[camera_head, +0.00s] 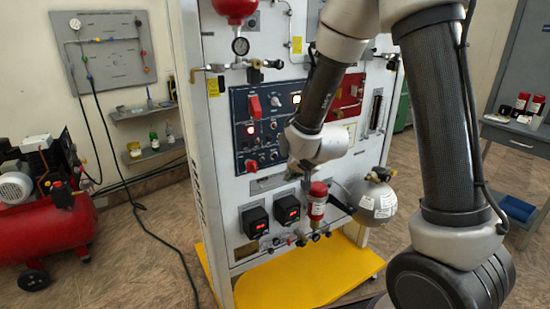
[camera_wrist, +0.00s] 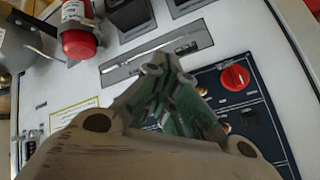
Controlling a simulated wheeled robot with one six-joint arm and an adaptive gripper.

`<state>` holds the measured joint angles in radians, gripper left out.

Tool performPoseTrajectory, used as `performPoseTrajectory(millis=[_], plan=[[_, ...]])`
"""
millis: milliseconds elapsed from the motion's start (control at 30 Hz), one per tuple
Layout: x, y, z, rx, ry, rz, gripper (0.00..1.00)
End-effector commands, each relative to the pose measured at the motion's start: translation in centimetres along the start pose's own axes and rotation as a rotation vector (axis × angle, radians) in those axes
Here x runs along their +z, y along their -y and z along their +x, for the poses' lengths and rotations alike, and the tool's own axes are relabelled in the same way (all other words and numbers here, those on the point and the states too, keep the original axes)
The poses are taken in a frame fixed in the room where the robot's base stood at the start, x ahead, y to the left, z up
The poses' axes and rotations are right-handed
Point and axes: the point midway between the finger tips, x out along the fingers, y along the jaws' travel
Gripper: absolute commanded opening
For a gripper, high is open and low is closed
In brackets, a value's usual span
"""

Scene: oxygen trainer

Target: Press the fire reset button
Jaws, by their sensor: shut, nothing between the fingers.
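The trainer's dark blue control panel (camera_head: 262,128) carries a red switch (camera_head: 254,106), a pale knob (camera_head: 276,101) and several small lit or round controls. I cannot read a label that marks the fire reset button. A red panel (camera_head: 346,97) is partly hidden behind my arm. My gripper (camera_head: 294,172) is in front of the white face at the blue panel's lower right. In the wrist view my gripper (camera_wrist: 168,75) is shut and empty, its greenish fingers covering part of the blue panel (camera_wrist: 258,118). A red round knob (camera_wrist: 234,77) shows right of the fingers.
Below the panel are two black display boxes (camera_head: 255,221) (camera_head: 287,209), a red cylinder (camera_head: 317,200) and a grey sphere (camera_head: 378,201).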

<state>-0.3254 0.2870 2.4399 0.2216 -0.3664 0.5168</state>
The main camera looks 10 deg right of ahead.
Motion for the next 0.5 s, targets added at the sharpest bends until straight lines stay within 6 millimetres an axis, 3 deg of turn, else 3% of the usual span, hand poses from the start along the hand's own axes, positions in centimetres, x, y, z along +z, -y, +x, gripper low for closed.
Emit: performPoseTrajectory(millis=[500], plan=[[-3.2,3.1,4.4,0.001,0.000,0.001,0.00]])
